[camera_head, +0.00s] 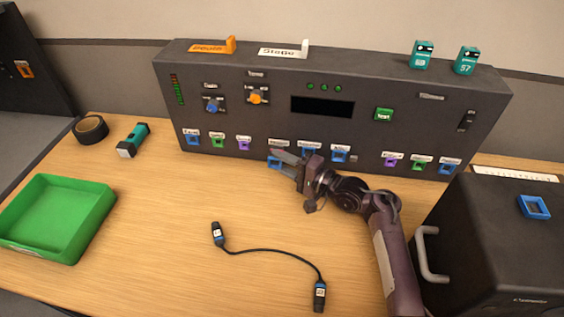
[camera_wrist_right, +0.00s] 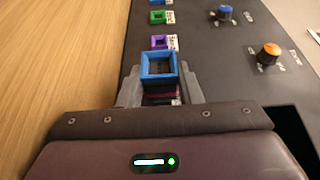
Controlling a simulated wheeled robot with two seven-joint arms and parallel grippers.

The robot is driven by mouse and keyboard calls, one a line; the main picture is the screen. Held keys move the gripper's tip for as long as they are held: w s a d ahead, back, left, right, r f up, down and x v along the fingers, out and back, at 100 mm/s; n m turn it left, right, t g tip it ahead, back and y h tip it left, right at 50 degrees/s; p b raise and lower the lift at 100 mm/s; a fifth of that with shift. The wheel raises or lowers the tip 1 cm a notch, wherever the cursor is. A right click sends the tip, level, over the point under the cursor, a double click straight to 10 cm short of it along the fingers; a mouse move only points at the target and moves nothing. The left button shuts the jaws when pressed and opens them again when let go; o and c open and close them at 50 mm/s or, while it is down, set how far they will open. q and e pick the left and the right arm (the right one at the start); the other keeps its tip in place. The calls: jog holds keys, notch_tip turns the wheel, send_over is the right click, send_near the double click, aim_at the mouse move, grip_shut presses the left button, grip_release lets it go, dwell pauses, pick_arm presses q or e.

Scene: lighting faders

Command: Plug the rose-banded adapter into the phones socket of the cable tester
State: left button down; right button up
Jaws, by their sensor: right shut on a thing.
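The cable tester (camera_head: 375,95) is the wide dark console at the back of the table, with a row of coloured framed sockets low on its front. My right gripper (camera_head: 284,161) is at that row, at a blue-framed socket (camera_head: 274,162) left of centre; the label above it is too small to read. In the right wrist view the fingers (camera_wrist_right: 159,93) are shut on a small dark piece with a reddish band, the rose-banded adapter (camera_wrist_right: 161,97). It lines up with the blue-framed socket (camera_wrist_right: 158,66); how far it sits inside is hidden. My left gripper is not in view.
A black cable (camera_head: 268,251) with plugs at both ends lies on the table. A green tray (camera_head: 105,205), a tape roll (camera_head: 90,129) and a teal-and-black device (camera_head: 133,140) are on the left. A dark case (camera_head: 480,240) with a handle stands on the right.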

jog(key=o, duration=1.1)
